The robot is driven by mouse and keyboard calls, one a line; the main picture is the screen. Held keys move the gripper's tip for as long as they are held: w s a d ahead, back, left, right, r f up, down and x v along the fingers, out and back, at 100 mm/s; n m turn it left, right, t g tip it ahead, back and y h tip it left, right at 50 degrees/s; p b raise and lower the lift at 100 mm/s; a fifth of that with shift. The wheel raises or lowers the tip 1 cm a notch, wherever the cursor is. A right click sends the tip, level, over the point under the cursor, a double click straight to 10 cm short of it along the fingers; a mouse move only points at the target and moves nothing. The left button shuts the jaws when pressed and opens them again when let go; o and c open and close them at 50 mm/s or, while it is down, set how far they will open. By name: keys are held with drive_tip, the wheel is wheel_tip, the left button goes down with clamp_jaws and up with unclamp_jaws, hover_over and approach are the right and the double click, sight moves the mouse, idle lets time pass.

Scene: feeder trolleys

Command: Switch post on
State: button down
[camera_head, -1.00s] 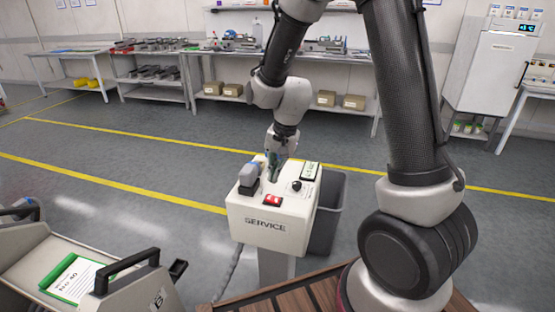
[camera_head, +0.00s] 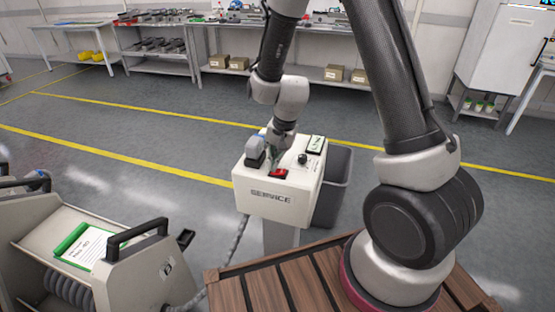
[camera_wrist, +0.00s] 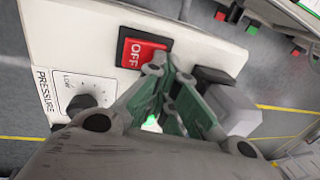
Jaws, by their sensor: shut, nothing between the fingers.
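The service post (camera_head: 270,207) is a white box on a stand, marked SERVICE. On its top sits a red switch (camera_head: 278,174); in the wrist view the switch (camera_wrist: 143,50) reads OFF in white. My gripper (camera_head: 272,163) points down at the post top, just behind the red switch in the head view. In the wrist view its green fingers (camera_wrist: 167,72) are shut and empty, with the tips overlapping the switch's edge. I cannot tell whether they touch it. A small bright green patch (camera_wrist: 152,122) shows between the fingers; the rest there is hidden.
A pressure knob (camera_wrist: 83,104) and a grey-and-black block (camera_wrist: 228,105) flank my fingers on the post top. A dark bin (camera_head: 335,186) stands behind the post. A trolley (camera_head: 135,268) with a black handle stands at the lower left. The floor behind is open.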

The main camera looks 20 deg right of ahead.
drive_tip(key=shift+s+a+f, duration=0.1)
drive_tip(key=shift+a+f, duration=0.05)
drive_tip(key=shift+f, duration=0.2)
